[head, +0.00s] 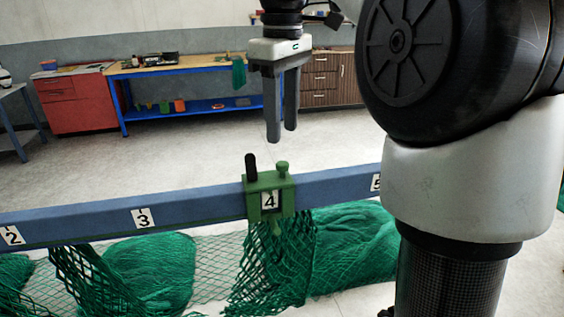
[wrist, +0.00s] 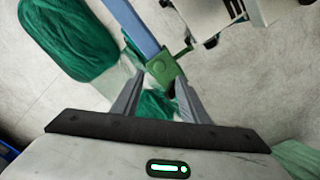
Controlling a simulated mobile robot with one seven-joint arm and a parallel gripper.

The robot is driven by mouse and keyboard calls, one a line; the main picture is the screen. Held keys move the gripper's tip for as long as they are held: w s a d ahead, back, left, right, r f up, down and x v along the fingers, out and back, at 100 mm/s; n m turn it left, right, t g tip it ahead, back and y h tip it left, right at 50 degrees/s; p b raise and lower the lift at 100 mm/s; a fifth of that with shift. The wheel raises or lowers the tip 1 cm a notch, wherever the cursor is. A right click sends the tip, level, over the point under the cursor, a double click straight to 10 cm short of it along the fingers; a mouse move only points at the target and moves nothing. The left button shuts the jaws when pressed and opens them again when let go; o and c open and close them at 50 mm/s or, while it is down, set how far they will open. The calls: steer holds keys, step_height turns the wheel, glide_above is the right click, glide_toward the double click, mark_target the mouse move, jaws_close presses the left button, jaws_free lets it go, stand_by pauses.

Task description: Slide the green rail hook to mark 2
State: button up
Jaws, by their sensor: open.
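The green rail hook (head: 270,197) sits on the blue rail (head: 200,213) at the plate marked 4. It has a black upright grip and a green knob on top, and green netting hangs below it. Mark 2 (head: 12,236) is a white plate near the rail's left end, with mark 3 (head: 143,218) between. My gripper (head: 281,138) is open and empty, pointing down above the hook and apart from it. In the wrist view the hook (wrist: 163,67) shows beyond and between my fingertips (wrist: 158,85).
Green net bundles (head: 150,272) lie on the floor below the rail, with netting hanging along it. Mark 5 (head: 376,183) is partly hidden by my arm. A workbench (head: 190,68) and red cabinet (head: 78,103) stand far back. The space above the rail's left part is clear.

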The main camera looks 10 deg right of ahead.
mark_target(282, 163)
step_height(282, 163, down, 8)
steer(key=shift+r+b, duration=0.25)
steer(key=shift+b, duration=0.4)
jaws_close()
